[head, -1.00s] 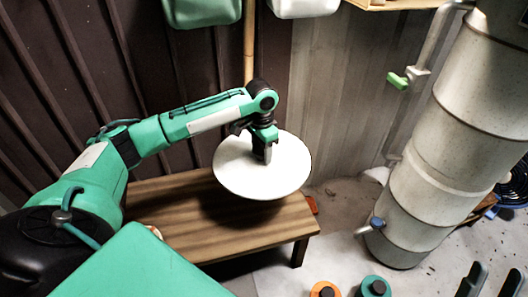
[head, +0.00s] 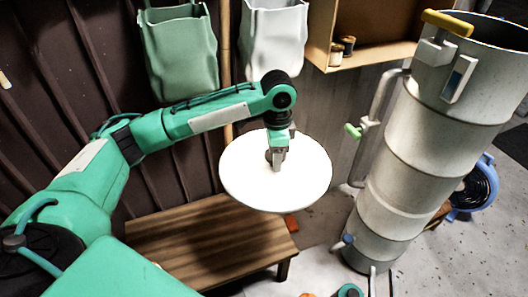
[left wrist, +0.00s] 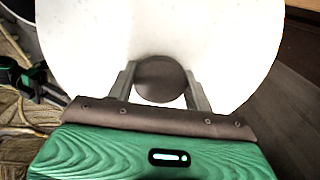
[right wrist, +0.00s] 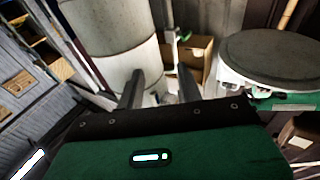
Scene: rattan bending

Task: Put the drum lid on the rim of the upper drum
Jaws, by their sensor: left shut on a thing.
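The drum lid (head: 300,185) is a white disc held in the air above the wooden bench, left of the drum stack in the head view. My left gripper (head: 277,160) is shut on its dark knob (left wrist: 160,82), with a finger on each side in the left wrist view. The upper drum (head: 440,85) is the pale grey top section of the tall stack at right. Its open rim and dark inside show at the picture's top right, apart from the lid. My right gripper (right wrist: 161,90) is open and empty in the right wrist view, with the drum stack (right wrist: 110,45) beyond.
The bench (head: 200,240) stands below the lid. A yellow-handled latch (head: 447,23) and a side pipe (head: 375,110) jut from the stack. Green and white bags (head: 180,50) hang behind my left arm. A wooden shelf (head: 375,45) is near the stack. A blue fan (head: 475,185) stands behind it.

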